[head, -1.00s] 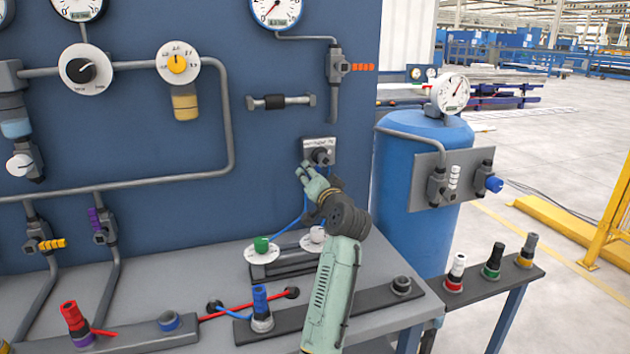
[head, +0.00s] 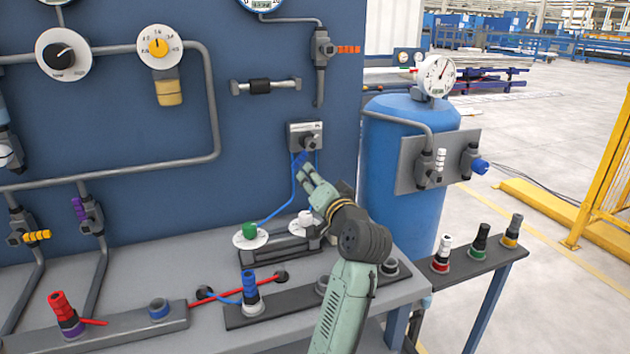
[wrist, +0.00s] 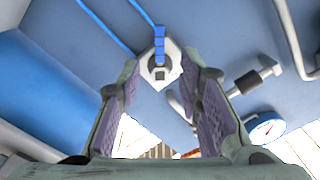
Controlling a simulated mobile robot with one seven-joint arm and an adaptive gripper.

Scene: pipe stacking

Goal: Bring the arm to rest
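My gripper (head: 308,174) is in front of the blue panel, just below a small grey panel block (head: 305,135) with a dark fitting and blue hoses. In the wrist view my gripper (wrist: 163,85) has its two purple-padded fingers spread apart, with nothing between them. A pale fitting (wrist: 160,68) with a blue piece on it shows beyond the fingertips, apart from the pads. My arm reaches up from the bottom of the head view and hides part of the bench and a dark rail.
The grey bench (head: 205,262) carries a red pipe piece (head: 62,308), a blue one (head: 249,286) and a green-and-white knob block (head: 278,250). A blue tank (head: 400,190) stands right of the panel. A side shelf (head: 478,262) holds white-red, green and dark-yellow pieces.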

